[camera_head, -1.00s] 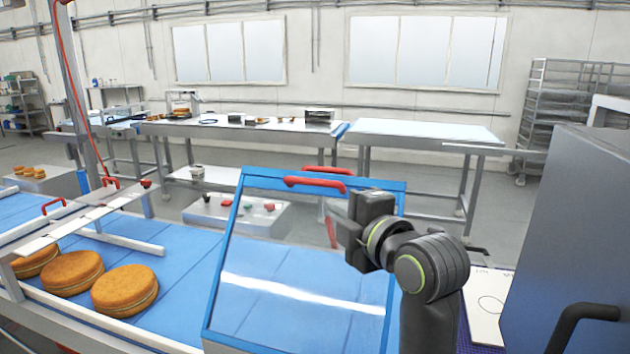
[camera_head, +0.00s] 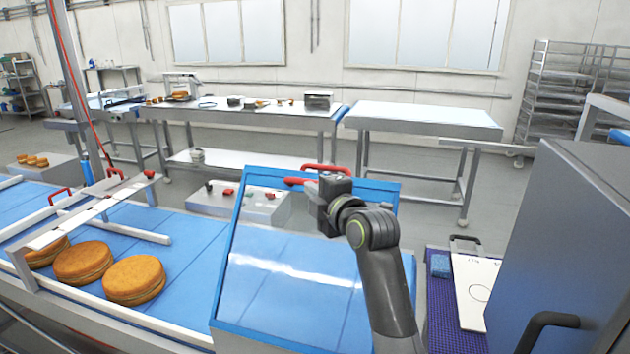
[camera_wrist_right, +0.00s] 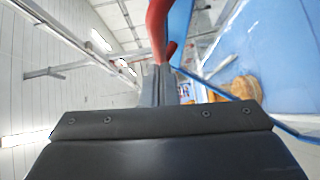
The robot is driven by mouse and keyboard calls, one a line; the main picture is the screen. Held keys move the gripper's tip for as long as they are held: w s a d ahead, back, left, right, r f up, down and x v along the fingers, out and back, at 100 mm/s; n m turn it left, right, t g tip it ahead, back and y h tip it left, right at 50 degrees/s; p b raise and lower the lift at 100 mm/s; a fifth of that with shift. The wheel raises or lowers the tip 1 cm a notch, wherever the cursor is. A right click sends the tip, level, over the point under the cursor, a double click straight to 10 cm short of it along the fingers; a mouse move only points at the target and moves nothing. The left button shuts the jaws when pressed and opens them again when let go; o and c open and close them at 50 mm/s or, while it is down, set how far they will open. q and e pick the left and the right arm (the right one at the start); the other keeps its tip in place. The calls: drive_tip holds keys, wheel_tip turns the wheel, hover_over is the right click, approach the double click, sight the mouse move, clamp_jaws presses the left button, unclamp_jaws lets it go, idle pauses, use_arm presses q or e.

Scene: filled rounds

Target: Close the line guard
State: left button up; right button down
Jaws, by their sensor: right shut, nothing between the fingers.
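The line guard (camera_head: 290,270) is a clear panel in a blue frame, standing tilted over the blue belt at the centre of the head view. Red handles (camera_head: 326,168) show at its top edge. My right gripper (camera_head: 324,196) is at the top of the guard, close to the handle. In the right wrist view its fingers (camera_wrist_right: 160,85) are together and empty, with the red handle (camera_wrist_right: 156,30) just beyond the tips; whether they touch, I cannot tell. The guard's blue frame (camera_wrist_right: 180,30) is to the right there. My left gripper is not in view.
Several round cakes (camera_head: 134,279) lie on the blue belt (camera_head: 185,235) left of the guard, near a low metal crossbar. A grey cabinet (camera_head: 580,230) with a black handle stands close on the right. A purple mat (camera_head: 440,310) with a white card lies between cabinet and arm.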

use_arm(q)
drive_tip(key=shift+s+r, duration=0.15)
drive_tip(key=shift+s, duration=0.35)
use_arm(e)
drive_tip(key=shift+w+d, duration=0.1)
drive_tip(key=shift+w, duration=0.25)
drive_tip(key=shift+f, duration=0.15)
